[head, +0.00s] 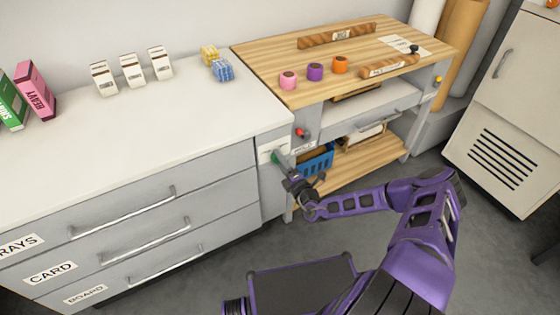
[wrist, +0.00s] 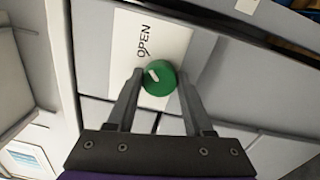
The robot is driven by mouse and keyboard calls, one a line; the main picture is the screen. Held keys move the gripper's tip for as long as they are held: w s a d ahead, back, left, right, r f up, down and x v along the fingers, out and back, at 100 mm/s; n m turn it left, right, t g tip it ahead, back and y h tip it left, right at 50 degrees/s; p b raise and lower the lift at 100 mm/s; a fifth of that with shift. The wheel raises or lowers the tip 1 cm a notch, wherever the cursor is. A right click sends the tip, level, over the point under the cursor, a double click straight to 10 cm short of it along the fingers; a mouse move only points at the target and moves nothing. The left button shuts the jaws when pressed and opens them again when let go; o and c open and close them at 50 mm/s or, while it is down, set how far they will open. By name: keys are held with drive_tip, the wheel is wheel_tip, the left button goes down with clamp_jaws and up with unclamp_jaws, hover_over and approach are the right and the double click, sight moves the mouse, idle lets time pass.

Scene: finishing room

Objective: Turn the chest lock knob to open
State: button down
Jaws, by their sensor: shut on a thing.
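The chest lock knob (wrist: 160,82) is a round green knob with a short white mark, set on a panel with a white label (wrist: 177,45) reading OPEN. In the wrist view the white mark sits at the knob's upper left, below the word. My gripper (wrist: 161,76) has one finger on each side of the knob and is shut on it. In the head view, my gripper (head: 281,163) reaches the end panel of the grey drawer chest (head: 150,205), and the knob (head: 274,158) is mostly hidden behind it. The chest's drawers look shut.
A wooden-topped workbench (head: 270,78) stands right of the chest, with a red knob (head: 302,132) on its side and a blue basket (head: 318,160) on its lower shelf. A grey cabinet (head: 510,110) stands at far right. Floor in front of the bench is clear.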

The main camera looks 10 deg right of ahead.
idle(0.5)
drive_tip(key=shift+c, duration=1.4)
unclamp_jaws()
drive_tip(key=p+v, duration=0.1)
drive_tip(key=v, duration=1.6)
drive_tip(key=shift+s+p, duration=0.2)
drive_tip(key=shift+p, duration=0.1)
drive_tip(key=shift+d, duration=0.1)
